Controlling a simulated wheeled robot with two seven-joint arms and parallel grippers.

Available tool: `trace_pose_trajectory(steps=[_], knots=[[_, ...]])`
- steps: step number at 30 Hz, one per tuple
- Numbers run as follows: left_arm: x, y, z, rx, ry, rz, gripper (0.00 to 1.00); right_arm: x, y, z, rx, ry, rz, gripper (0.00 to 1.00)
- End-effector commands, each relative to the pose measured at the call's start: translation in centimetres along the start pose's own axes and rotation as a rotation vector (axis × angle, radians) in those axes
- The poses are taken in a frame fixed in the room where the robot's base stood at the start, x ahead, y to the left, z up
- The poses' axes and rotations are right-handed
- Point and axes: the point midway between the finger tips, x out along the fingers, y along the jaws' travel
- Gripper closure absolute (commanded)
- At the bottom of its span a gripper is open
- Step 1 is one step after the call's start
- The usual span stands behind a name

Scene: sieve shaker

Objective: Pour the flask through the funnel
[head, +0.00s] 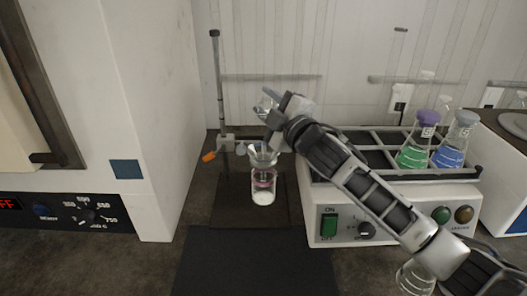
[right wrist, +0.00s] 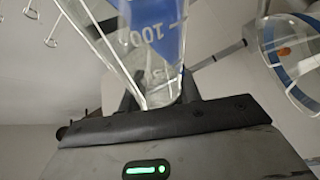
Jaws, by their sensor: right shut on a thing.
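My right gripper (head: 272,118) is shut on a clear glass flask (head: 266,101), high above the stand's base. In the right wrist view the flask (right wrist: 150,45) shows a blue band and a "100" mark between the fingers. It looks tilted; its contents cannot be made out. A clear glass funnel (head: 263,156) sits just below the gripper, over a clear bottle (head: 263,192) with white matter at its bottom. The gripper partly covers the space between flask and funnel. My left gripper is in neither view.
A stand with an upright rod (head: 219,90) and an orange-knobbed clamp is left of the funnel. A shaker (head: 330,205) at right holds flasks with green (head: 412,157) and blue (head: 448,157) liquid. A white oven-like unit (head: 130,60) is at left. A dark mat (head: 255,262) lies clear in front.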

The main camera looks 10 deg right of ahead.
Motion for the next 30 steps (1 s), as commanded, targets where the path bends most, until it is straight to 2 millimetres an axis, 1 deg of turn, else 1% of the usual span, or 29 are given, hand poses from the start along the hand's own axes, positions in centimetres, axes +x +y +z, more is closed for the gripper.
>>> trace_pose_trajectory(steps=[5, 21, 30], knots=[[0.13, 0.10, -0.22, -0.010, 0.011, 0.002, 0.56, -0.04, -0.19, 0.04, -0.027, 0.004, 0.001, 1.00], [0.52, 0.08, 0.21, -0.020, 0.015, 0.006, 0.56, -0.11, -0.66, 0.16, -0.099, 0.014, 0.002, 1.00], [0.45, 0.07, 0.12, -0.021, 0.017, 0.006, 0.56, -0.13, -0.92, 0.27, -0.138, 0.018, 0.000, 1.00]])
